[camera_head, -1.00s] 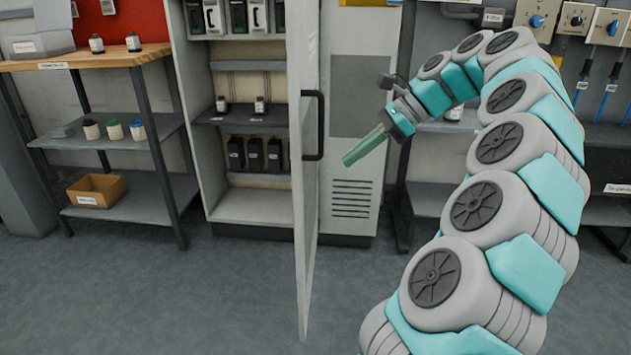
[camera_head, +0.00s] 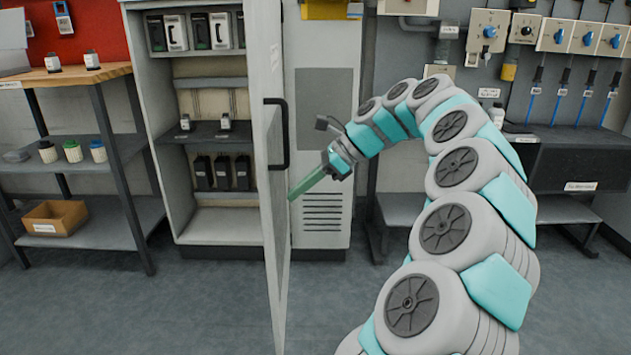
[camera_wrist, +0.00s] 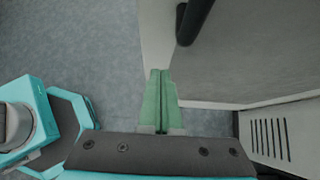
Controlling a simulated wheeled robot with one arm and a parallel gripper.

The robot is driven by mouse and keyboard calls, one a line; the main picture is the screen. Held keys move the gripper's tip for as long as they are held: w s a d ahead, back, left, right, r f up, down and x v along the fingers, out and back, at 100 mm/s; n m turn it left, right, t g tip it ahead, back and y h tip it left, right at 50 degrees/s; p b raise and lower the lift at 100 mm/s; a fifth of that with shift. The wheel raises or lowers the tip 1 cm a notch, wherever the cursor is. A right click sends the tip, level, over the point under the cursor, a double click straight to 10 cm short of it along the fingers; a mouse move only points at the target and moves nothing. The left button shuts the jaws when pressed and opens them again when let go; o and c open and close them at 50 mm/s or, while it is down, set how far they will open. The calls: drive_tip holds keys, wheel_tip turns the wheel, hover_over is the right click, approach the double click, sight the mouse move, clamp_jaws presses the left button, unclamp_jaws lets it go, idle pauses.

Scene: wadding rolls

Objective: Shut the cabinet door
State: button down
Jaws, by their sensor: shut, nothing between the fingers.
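The cabinet door (camera_head: 272,205) stands wide open, seen nearly edge-on in the head view, with a black bar handle (camera_head: 285,135) on its right face. The cabinet (camera_head: 190,258) behind it shows its open front and shelves to the left of the door. My gripper (camera_head: 291,198) is shut and empty, its green fingers pointing left at the door's right face, below the handle. In the wrist view the shut fingers (camera_wrist: 161,75) reach to the door's pale edge strip (camera_wrist: 157,35), with the handle (camera_wrist: 193,20) to their right. I cannot tell whether they touch the door.
A grey vented cabinet (camera_head: 322,190) stands right behind the door. A shelf rack with a wooden top (camera_head: 70,78) and a cardboard box (camera_head: 55,218) stands at the left. A dark bench (camera_head: 570,165) is at the right. The floor in front is clear.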

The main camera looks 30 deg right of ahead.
sight(269, 199)
drive_tip(key=shift+w+a+r, duration=0.1)
drive_tip(key=shift+w+a, duration=0.35)
drive_tip(key=shift+a, duration=0.25)
drive_tip(key=shift+w+a, duration=0.45)
drive_tip(key=shift+a, duration=0.25)
drive_tip(key=shift+a, duration=0.15)
